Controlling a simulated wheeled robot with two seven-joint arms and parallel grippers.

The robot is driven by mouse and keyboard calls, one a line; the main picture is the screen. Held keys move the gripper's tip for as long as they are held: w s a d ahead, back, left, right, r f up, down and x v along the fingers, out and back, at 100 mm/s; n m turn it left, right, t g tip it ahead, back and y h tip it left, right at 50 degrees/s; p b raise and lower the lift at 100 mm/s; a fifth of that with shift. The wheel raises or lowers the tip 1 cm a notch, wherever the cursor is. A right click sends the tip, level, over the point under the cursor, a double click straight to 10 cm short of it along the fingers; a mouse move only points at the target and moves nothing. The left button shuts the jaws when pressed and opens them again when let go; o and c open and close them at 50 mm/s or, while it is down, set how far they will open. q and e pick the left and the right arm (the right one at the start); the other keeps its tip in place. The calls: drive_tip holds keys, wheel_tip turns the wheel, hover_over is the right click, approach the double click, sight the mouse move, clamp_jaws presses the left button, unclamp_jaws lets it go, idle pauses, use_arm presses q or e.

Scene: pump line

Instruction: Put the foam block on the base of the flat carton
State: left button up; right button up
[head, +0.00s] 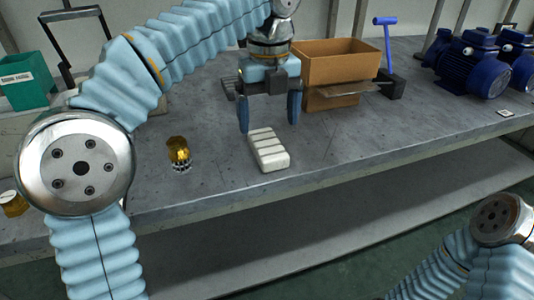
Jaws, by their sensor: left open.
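The foam block (268,151) is a white, ribbed block lying on the grey bench near its front edge. My left gripper (270,118) is open and points down just above and behind the block, with its two blue fingers apart and nothing seen between them. An open brown carton (338,66) stands on the bench to the right of the gripper. A flap sticks out at its front, and its inside floor is hidden. My right gripper is out of view; only part of my right arm shows at the lower right.
A small amber-topped part (179,153) stands left of the block. A blue T-handled tool (387,45) stands behind the carton's right side. Blue pumps (468,65) are at the far right, and a green bin (24,80) at the far left. The bench right of the block is clear.

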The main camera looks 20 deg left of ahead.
sight(268, 145)
use_arm(q)
drive_tip(key=shift+s+f+b, duration=0.15)
drive_tip(key=shift+f+b, duration=0.7)
drive_tip(key=shift+f, duration=2.4)
